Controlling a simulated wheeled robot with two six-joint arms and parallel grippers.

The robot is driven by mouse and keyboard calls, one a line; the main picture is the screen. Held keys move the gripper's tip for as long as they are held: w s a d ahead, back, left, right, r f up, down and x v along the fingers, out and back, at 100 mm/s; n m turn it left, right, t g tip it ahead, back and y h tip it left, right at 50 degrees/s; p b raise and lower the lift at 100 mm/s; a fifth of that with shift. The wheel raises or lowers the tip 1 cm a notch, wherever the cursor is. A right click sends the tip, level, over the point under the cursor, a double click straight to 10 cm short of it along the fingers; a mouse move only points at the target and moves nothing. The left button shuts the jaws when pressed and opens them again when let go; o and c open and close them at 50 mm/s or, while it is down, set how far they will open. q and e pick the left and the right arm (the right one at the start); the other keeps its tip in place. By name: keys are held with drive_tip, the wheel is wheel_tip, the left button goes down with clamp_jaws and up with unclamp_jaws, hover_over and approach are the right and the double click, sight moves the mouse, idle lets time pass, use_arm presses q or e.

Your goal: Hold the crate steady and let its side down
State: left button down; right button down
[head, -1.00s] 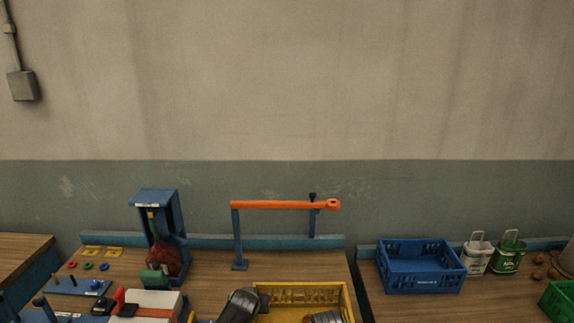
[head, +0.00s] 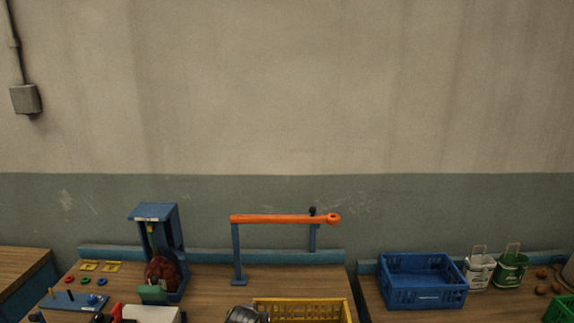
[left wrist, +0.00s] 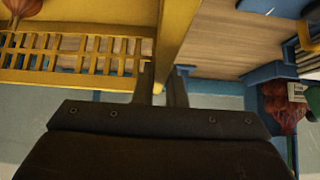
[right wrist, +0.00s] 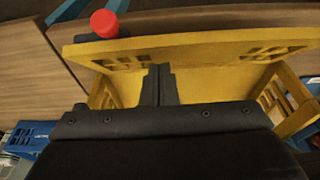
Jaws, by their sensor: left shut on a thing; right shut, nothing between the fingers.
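The yellow crate (head: 340,310) shows at the bottom edge of the head view, mostly cut off. My left gripper (left wrist: 165,85) is shut on the crate's wall near a corner; the slatted side (left wrist: 85,50) lies left of it. Part of the left gripper (head: 247,314) shows at the crate's left in the head view. In the right wrist view, a yellow side panel (right wrist: 195,50) with windows spans the top, a red knob (right wrist: 104,23) at its left end. I cannot tell its exact tilt. My right gripper (right wrist: 160,85) is shut and empty, its fingertips close to the panel; contact is unclear.
A blue stand (head: 152,212) with a red sack (head: 163,270) stands left. An orange bar (head: 285,218) on blue posts stands behind the crate. The right table holds a blue crate (head: 420,300), two tins (head: 510,272) and a green crate (head: 560,308).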

drive_tip(key=shift+w+r, duration=0.95)
use_arm(q)
drive_tip(key=c, duration=1.4)
unclamp_jaws()
use_arm(e)
drive_tip(key=w+v, duration=0.2)
drive_tip(key=v, duration=0.5)
drive_tip(key=shift+s+r, duration=0.15)
drive_tip(key=shift+r, duration=0.4)
use_arm(q)
drive_tip(key=shift+v, duration=1.2)
drive_tip(key=v, duration=0.2)
drive_tip(key=shift+s+r, duration=0.2)
drive_tip(key=shift+r, duration=0.05)
drive_tip(key=shift+v, duration=1.05)
use_arm(e)
drive_tip(key=shift+r, duration=0.3)
